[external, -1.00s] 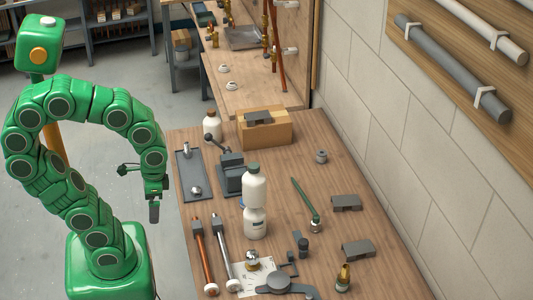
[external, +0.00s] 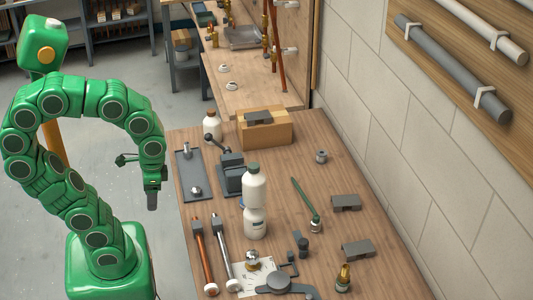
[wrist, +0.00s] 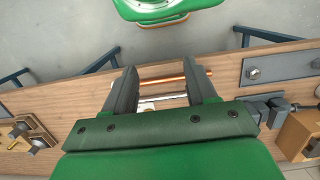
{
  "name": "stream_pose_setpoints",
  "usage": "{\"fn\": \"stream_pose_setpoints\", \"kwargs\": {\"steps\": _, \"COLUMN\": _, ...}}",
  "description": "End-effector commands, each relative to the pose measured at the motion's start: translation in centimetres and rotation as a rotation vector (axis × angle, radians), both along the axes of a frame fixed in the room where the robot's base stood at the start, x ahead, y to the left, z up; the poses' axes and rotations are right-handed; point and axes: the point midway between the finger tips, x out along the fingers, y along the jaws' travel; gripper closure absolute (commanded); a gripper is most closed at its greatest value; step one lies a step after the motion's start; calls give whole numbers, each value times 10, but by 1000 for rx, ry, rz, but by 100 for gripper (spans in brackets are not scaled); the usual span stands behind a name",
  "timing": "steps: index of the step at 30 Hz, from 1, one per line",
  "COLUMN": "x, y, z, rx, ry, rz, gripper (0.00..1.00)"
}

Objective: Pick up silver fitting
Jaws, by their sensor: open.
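A small silver fitting (external: 196,190) lies on the near end of a dark grey tray (external: 190,169) at the table's left edge. Another silver piece (external: 186,150) stands at the tray's far end. The tray also shows at the right of the wrist view (wrist: 283,66), with a silver piece (wrist: 253,73) on it. I cannot tell which one the task means. My gripper (external: 152,201) hangs left of the table edge, apart from these pieces. Its fingers (wrist: 160,75) are open and empty.
A copper pipe (external: 204,255) and a silver pipe (external: 227,252) lie near the left edge. White bottles (external: 255,187), a dark vise (external: 230,174) and a cardboard box (external: 265,134) stand on the table (external: 287,228). Open floor lies left of it.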

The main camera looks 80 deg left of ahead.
Motion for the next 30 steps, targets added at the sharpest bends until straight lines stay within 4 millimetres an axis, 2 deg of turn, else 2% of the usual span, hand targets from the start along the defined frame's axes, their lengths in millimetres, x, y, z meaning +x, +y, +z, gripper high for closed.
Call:
{"fn": "stream_pose_setpoints", "kwargs": {"steps": 6, "x": 0, "y": 0, "z": 20, "rx": 0, "ry": -1, "rz": 1, "gripper": 43}}
{"fn": "stream_pose_setpoints", "kwargs": {"steps": 17, "x": 32, "y": 36, "z": 15, "rx": 78, "ry": -89, "rz": 91, "gripper": 43}}
{"fn": "stream_pose_setpoints", "kwargs": {"steps": 25, "x": 66, "y": 84, "z": 17, "rx": 176, "ry": -196, "rz": 186, "gripper": 43}}
{"fn": "stream_pose_setpoints", "kwargs": {"steps": 30, "x": 95, "y": 137, "z": 23, "rx": 279, "ry": -308, "rz": 270, "gripper": 43}}
